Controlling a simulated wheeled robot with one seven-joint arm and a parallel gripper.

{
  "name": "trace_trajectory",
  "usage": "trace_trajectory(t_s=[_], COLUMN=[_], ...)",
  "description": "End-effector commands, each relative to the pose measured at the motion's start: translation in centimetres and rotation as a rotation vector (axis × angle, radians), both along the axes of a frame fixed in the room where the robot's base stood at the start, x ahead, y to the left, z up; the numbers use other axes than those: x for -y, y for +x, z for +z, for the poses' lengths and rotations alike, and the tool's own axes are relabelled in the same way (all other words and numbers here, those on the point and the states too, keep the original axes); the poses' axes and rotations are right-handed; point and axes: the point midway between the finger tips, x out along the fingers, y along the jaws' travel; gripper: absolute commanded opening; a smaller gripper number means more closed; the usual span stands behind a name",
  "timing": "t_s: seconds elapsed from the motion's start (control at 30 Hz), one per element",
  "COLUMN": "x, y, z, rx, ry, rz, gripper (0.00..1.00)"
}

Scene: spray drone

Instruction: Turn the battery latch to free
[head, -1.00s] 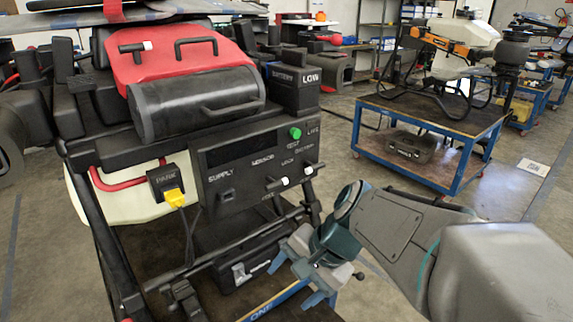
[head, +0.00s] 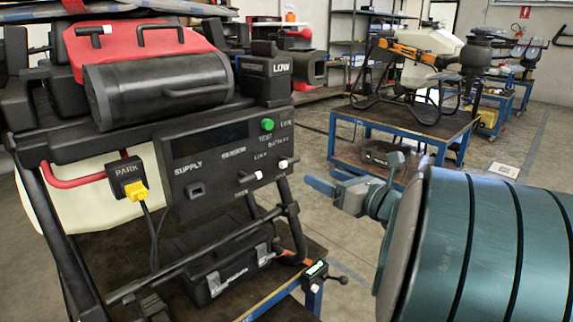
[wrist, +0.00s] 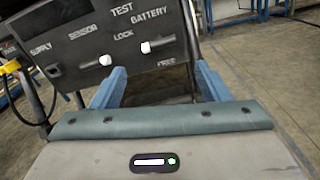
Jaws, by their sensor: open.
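The battery latch (head: 284,164) is a short dark lever with a white tip, low on the right of the black panel. In the wrist view the latch (wrist: 146,47) lies sideways, its white tip toward the left, between the LOCK and FREE labels. My gripper (head: 345,184) is to the right of the panel in the head view, apart from it. In the wrist view my gripper (wrist: 160,82) is open with nothing between its blue fingers. The latch shows just beyond the fingers, between their directions.
A similar sensor lever (head: 248,177) sits left of the latch. A green test button (head: 267,124) is above. A yellow plug (head: 136,190) sits in the PARK socket. A black frame tube (wrist: 191,30) stands close right of the latch in the wrist view. A black case (head: 222,275) is below.

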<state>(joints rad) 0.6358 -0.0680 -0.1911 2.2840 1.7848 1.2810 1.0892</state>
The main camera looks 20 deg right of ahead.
Motion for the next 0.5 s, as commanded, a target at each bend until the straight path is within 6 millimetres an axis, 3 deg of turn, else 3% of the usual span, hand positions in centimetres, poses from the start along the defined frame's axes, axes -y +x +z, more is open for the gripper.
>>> trace_trajectory(t_s=[0.3, 0.5], x=[-2.7, -3.9], y=[6.4, 9.3], z=[-0.1, 0.0], rx=[-0.002, -0.002], ry=[-0.002, -0.002], rz=[0.005, 0.004], gripper=[0.69, 0.69])
